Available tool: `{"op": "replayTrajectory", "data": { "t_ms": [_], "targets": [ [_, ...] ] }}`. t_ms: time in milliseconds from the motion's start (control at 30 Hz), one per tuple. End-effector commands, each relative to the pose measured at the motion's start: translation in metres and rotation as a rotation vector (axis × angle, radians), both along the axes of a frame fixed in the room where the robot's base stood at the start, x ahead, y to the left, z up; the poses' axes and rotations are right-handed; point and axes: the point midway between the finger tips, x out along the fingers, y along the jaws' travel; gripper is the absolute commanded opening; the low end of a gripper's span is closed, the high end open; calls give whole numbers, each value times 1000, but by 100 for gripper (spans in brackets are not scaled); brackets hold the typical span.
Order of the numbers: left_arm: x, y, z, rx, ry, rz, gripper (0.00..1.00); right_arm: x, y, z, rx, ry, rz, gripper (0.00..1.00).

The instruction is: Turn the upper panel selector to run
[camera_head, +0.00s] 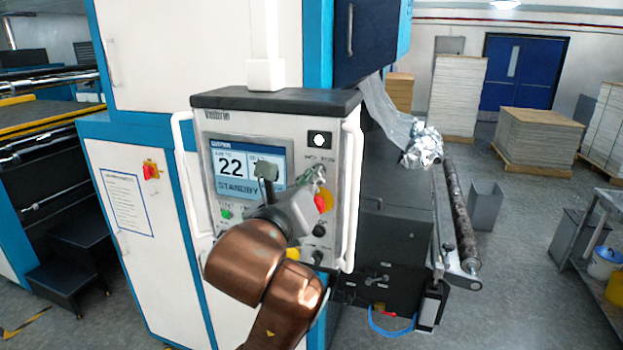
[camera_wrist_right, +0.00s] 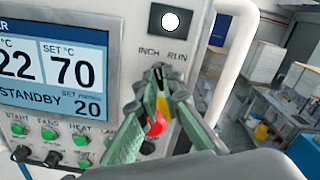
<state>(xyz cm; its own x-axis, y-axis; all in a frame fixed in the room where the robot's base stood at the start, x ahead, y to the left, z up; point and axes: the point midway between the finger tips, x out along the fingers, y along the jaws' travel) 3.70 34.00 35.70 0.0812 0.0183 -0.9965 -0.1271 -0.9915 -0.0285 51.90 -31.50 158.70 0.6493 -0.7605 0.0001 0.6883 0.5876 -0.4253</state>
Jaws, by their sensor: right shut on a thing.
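The control panel (camera_head: 275,122) stands on the front of the machine and also fills the left of the right wrist view (camera_wrist_right: 128,50). The upper selector (camera_wrist_right: 158,70) sits just below the INCH and RUN labels. My right gripper (camera_wrist_right: 159,78) is shut on it, and its fingertips hide most of the knob, so I cannot tell which way it points. In the head view my right gripper (camera_head: 317,177) reaches the panel's upper right part. My left gripper is not in view.
A red stop button on a yellow base (camera_head: 323,202) sits just below the right gripper. The screen (camera_head: 240,170) reads STANDBY. A white lamp (camera_wrist_right: 170,22) is above the selector. White handles (camera_head: 351,200) flank the panel. Green buttons (camera_wrist_right: 50,134) sit below the screen.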

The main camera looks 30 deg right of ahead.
Motion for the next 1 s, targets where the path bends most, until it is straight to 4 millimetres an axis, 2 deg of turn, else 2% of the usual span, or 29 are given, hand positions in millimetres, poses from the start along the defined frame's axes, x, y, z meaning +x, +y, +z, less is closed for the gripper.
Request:
{"op": "replayTrajectory", "data": {
  "t_ms": [1000],
  "targets": [
    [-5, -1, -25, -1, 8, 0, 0, -1, 0, -2, 549, -639, 1, 0]
  ]
}}
